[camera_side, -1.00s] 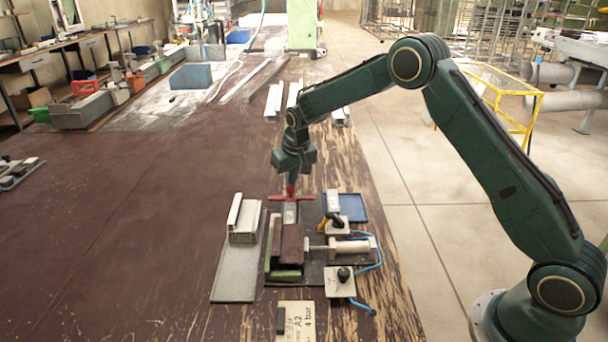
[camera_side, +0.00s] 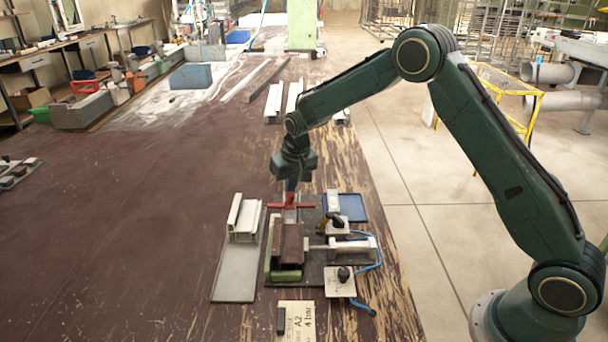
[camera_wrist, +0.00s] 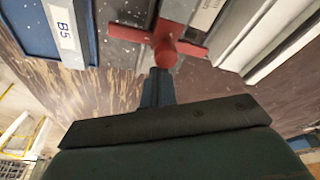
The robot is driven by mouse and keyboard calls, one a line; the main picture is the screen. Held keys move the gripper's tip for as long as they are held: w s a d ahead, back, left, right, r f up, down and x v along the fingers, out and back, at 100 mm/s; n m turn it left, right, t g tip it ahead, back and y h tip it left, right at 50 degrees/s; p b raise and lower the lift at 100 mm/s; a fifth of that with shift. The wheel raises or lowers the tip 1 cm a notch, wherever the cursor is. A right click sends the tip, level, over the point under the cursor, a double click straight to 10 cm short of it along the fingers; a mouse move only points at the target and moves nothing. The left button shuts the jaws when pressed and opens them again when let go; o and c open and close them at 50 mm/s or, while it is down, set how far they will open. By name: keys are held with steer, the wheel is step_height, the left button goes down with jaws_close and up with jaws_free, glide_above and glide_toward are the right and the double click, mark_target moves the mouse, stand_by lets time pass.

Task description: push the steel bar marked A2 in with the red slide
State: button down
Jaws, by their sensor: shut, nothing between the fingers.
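The red slide (camera_side: 292,206) is a crossbar with a round upright knob, at the far end of the clamp fixture. It also shows in the wrist view (camera_wrist: 168,48). My gripper (camera_side: 291,187) is shut and empty, pointing down at the knob from its far side. In the wrist view my fingertips (camera_wrist: 158,75) are right against or just beside the knob; I cannot tell if they touch. A short pale steel bar (camera_side: 290,216) lies just in front of the slide, at the brown clamp blocks (camera_side: 291,240). Its mark is not readable.
A card reading A2, 4 bar (camera_side: 300,320) lies at the front with a dark block on it.

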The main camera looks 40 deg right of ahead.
steer(key=shift+s+a, duration=2.1)
steer(key=shift+s, duration=0.05)
steer(key=shift+s+a, duration=0.35)
steer(key=shift+a, duration=0.1)
stand_by(1.6)
steer(key=shift+r, duration=0.1)
step_height(320, 180, up, 7)
steer(key=shift+w+d, duration=0.4)
steer(key=shift+d, duration=0.05)
stand_by(0.8)
